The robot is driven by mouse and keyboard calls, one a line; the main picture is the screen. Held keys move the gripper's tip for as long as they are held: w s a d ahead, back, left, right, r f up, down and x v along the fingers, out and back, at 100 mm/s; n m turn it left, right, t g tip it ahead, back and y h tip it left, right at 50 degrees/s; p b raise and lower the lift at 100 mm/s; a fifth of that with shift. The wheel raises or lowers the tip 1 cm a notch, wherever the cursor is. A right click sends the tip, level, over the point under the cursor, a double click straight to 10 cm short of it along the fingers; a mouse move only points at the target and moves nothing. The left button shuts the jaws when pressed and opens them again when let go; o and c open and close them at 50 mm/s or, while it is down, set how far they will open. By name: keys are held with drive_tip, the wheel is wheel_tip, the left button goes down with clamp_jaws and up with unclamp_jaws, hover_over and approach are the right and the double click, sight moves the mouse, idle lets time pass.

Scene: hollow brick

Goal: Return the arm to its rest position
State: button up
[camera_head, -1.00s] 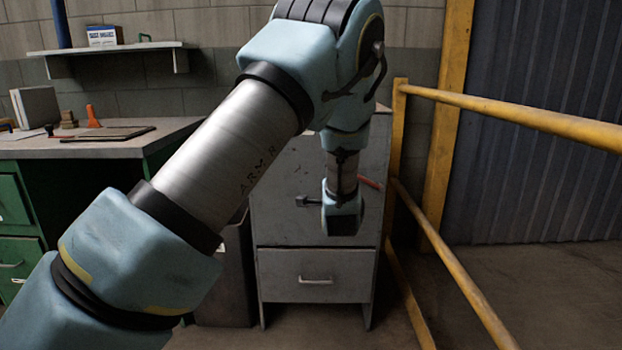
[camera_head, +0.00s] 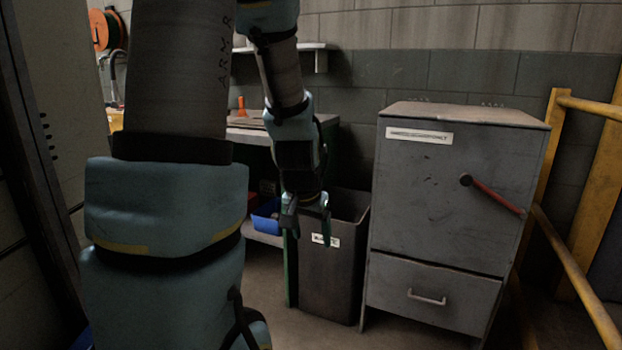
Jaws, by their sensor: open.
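My arm rises at the left of the view and bends over, with its forearm hanging down near the middle. My gripper (camera_head: 308,222) points down, open and empty, in front of a dark bin. It appears apart from everything around it; its exact distance to the bin I cannot tell.
A grey cabinet (camera_head: 440,210) with a red-handled lever (camera_head: 492,194) and a lower drawer stands right of my gripper. The dark open bin (camera_head: 335,275) is beside it. A workbench with a blue tray (camera_head: 266,217) is behind. Yellow railing (camera_head: 577,262) bounds the right; a locker edge bounds the left.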

drive_tip(key=s+a+n+g+y, duration=0.1)
drive_tip(key=s+a+n+g, duration=0.25)
drive_tip(key=s+a, duration=0.45)
wheel_tip(320, 180, up, 19)
drive_tip(key=d+p, duration=0.1)
drive_tip(key=p, duration=1.7)
drive_tip(key=shift+s+f+t, duration=0.2)
drive_tip(key=shift+s+t, duration=0.1)
drive_tip(key=shift+t, duration=0.15)
drive_tip(key=shift+d, duration=0.1)
